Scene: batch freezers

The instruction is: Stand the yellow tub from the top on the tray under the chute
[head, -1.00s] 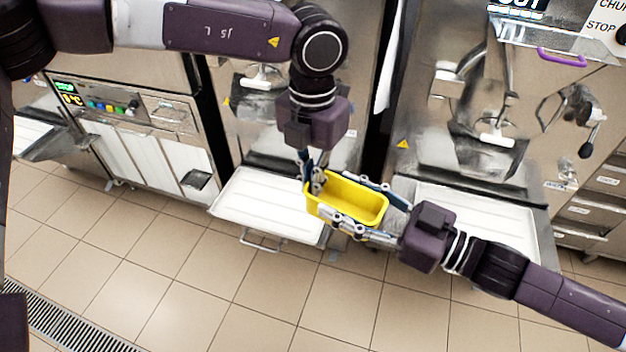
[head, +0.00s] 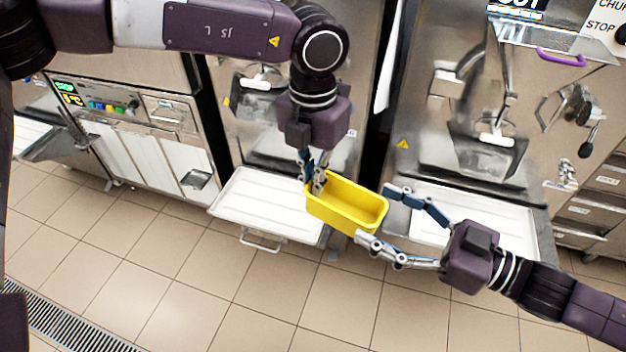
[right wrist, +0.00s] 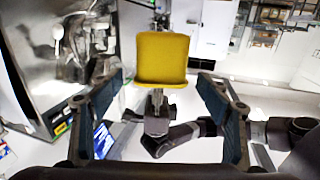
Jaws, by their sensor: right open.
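The yellow tub (head: 345,208) is upright, open at the top and looks empty. My left gripper (head: 315,182) comes down from above and is shut on the tub's left end, holding it in the air. My right gripper (head: 375,215) is open, its fingers just off the tub's right end. In the right wrist view the tub (right wrist: 161,60) sits beyond the two spread fingers, with a gap. A white tray (head: 265,205) lies below a machine, left of the tub. Another white tray (head: 515,235) lies at the right, partly behind my right gripper.
Steel batch freezers stand along the back, with chutes (head: 485,155) above the trays. A purple handle (head: 561,57) is at the upper right. A machine with a lit panel (head: 110,105) stands at the left. The tiled floor (head: 200,290) in front is clear.

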